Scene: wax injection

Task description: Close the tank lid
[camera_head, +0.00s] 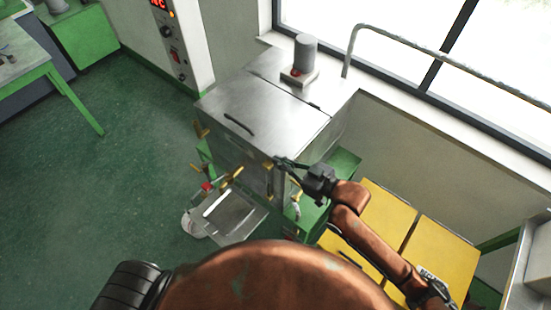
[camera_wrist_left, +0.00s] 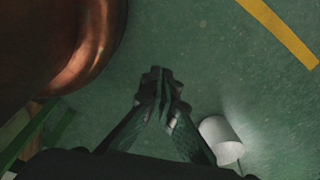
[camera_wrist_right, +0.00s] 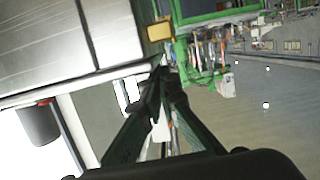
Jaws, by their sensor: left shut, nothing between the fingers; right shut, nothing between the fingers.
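The metal tank (camera_head: 232,152) stands below the window. Its lid (camera_head: 255,108), with a dark curved handle, lies flat on the top, with no visible gap. In the right wrist view a broad metal surface of the tank (camera_wrist_right: 50,45) fills the upper left. My right gripper (camera_head: 279,162) is shut and empty at the tank's near upper edge, by the front right corner; I cannot tell whether it touches. It also shows in the right wrist view (camera_wrist_right: 165,75). My left gripper (camera_wrist_left: 162,78) is shut and empty above the green floor, outside the head view.
A grey motor cylinder (camera_head: 305,53) stands on the tank's rear top. Brass valves (camera_head: 231,177) and a metal tray (camera_head: 233,213) are at its front. Yellow panels (camera_head: 440,262) lie to the right. A control cabinet (camera_head: 178,40) stands behind left. A white cylinder (camera_wrist_left: 220,138) is near my left gripper.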

